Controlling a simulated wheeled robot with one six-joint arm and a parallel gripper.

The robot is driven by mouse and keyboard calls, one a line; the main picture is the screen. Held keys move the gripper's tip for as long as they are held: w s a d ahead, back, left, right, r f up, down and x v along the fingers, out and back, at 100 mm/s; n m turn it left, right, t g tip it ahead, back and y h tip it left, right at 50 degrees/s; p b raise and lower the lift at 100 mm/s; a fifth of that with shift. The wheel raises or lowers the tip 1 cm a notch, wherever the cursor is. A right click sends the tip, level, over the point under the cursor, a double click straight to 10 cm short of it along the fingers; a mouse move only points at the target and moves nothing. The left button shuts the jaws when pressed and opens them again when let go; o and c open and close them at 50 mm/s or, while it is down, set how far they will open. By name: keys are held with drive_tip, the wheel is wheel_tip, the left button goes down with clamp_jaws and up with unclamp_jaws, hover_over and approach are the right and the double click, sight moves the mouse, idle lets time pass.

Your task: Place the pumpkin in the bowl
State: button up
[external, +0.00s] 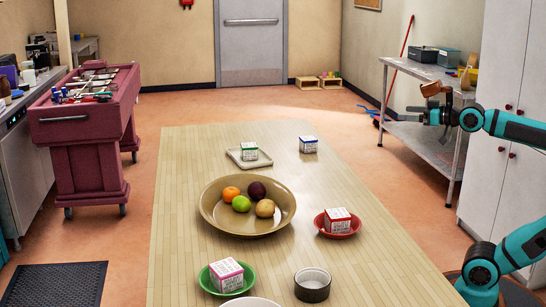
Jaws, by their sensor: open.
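A wide tan bowl (248,228) sits on the wooden table. It holds an orange round item (231,194), a dark purple one (256,190), a green one (241,204) and a tan one (265,208). The orange item is small, and I cannot tell if it is the pumpkin. No other thing is clearly a pumpkin. My gripper (424,114) is open, raised at the right, beyond the table's right edge and well away from the bowl. A brown-orange shape (432,88) shows just above it; I cannot tell what it is.
Cartons stand on a tray (234,160), a red plate (323,230) and a green plate (204,284); another carton (308,144) stands on the table (185,170). A small dark-sided dish (312,288) is near the front. A metal shelf (405,130) stands behind my gripper.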

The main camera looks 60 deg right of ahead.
drive_tip(key=shift+m+t+h, duration=0.3)
drive_tip(key=shift+h, duration=0.1)
drive_tip(key=s+d+f, duration=0.2)
drive_tip(key=s, duration=0.1)
drive_tip(key=shift+f, duration=0.2)
idle(0.7)
